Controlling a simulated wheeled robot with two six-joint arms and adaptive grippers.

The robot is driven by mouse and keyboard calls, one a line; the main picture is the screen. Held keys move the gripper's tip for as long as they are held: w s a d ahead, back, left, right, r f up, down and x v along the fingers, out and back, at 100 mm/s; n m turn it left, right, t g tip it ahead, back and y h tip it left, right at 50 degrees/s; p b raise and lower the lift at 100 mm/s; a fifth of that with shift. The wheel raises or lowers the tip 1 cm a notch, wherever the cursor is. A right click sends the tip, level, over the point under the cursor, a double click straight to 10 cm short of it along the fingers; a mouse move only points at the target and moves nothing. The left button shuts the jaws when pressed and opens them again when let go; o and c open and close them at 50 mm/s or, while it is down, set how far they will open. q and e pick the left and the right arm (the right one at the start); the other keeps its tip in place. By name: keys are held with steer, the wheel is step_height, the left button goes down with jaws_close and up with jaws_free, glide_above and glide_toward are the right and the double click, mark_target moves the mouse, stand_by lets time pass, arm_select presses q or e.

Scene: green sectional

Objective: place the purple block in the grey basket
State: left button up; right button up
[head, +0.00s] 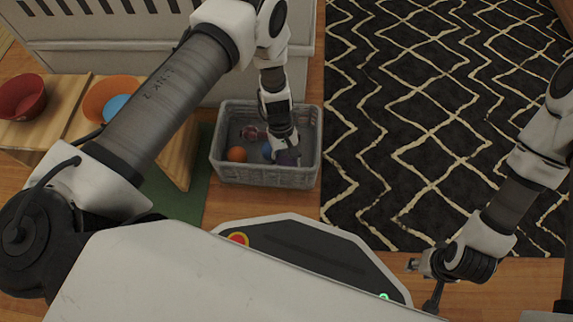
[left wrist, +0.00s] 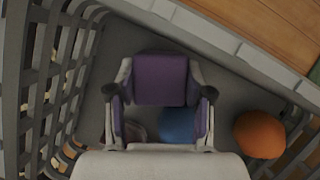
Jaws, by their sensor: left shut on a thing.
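The purple block (head: 288,158) is at my left gripper (head: 284,150), inside the grey basket (head: 262,177). In the left wrist view the purple block (left wrist: 160,80) sits between the two fingers of my left gripper (left wrist: 160,103), which is shut on it. The basket's slatted wall (left wrist: 42,95) shows at the left, with its floor below the block. My right gripper (head: 423,284) is empty at the lower right, away from the basket, its fingers apart.
An orange ball (head: 236,154), a blue object (head: 267,150) and a reddish object (head: 251,132) also lie in the basket. A red bowl (head: 22,97) and an orange bowl (head: 108,96) stand on wooden furniture at left. A patterned rug (head: 400,120) lies right of the basket.

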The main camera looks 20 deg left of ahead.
arm_select(q)
steer(key=o, duration=1.3)
steer(key=shift+f, duration=0.15)
steer(key=shift+c, duration=0.2)
steer(key=p+v, duration=0.7)
steer(key=v, duration=0.5)
